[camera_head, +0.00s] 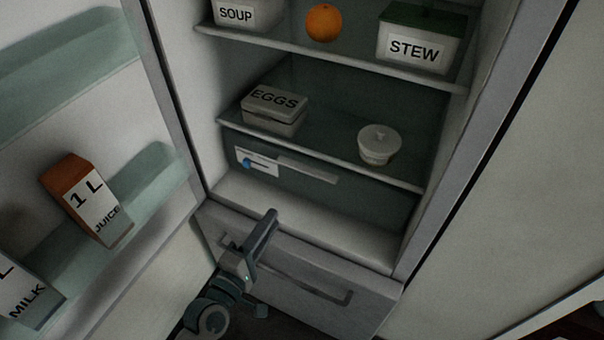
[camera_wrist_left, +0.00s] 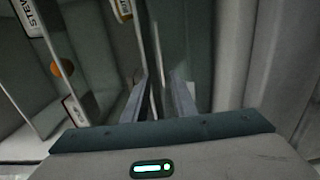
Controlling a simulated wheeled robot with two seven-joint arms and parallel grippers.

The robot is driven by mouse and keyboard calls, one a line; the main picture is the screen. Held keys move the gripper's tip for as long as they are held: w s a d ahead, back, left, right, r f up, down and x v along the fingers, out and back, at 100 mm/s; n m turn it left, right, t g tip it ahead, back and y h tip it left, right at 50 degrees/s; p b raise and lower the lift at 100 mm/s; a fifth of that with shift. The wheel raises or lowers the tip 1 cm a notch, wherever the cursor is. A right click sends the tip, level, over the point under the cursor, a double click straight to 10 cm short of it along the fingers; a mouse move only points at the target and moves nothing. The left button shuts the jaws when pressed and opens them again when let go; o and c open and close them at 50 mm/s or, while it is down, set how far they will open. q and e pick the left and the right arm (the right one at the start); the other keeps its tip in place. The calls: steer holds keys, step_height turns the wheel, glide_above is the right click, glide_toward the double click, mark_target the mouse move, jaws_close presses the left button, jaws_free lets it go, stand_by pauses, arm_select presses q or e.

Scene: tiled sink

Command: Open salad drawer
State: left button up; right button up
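The salad drawer (camera_head: 370,195) is a dark translucent front under the lowest glass shelf of the open fridge. It carries a small white label with a blue mark and a pale horizontal handle strip (camera_head: 308,170). It looks shut. My left gripper (camera_head: 270,217) is in front of the fridge, low and below the drawer's left part, with its fingers pointing up towards it. It appears apart from the handle. In the left wrist view the two fingers (camera_wrist_left: 160,88) stand apart with nothing clear between them. My right gripper is not in view.
A lower drawer (camera_head: 345,300) with a bar handle lies beneath, close to my left gripper. The open fridge door (camera_head: 150,270) with juice and milk cartons is on the left. An eggs box (camera_head: 274,112) and a white lidded pot (camera_head: 379,146) stand on the shelf above.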

mark_target(304, 172)
arm_select(q)
steer(key=p+x, duration=0.2)
steer(key=x, duration=1.4)
steer(key=shift+w+p, duration=0.2)
steer(key=shift+p, duration=0.15)
steer(key=shift+w+d, duration=0.3)
steer(key=shift+w, duration=0.2)
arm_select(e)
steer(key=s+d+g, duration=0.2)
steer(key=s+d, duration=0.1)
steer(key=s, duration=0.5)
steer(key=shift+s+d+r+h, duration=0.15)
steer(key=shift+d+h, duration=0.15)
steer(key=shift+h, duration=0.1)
arm_select(q)
steer(key=c, duration=0.5)
jaws_close()
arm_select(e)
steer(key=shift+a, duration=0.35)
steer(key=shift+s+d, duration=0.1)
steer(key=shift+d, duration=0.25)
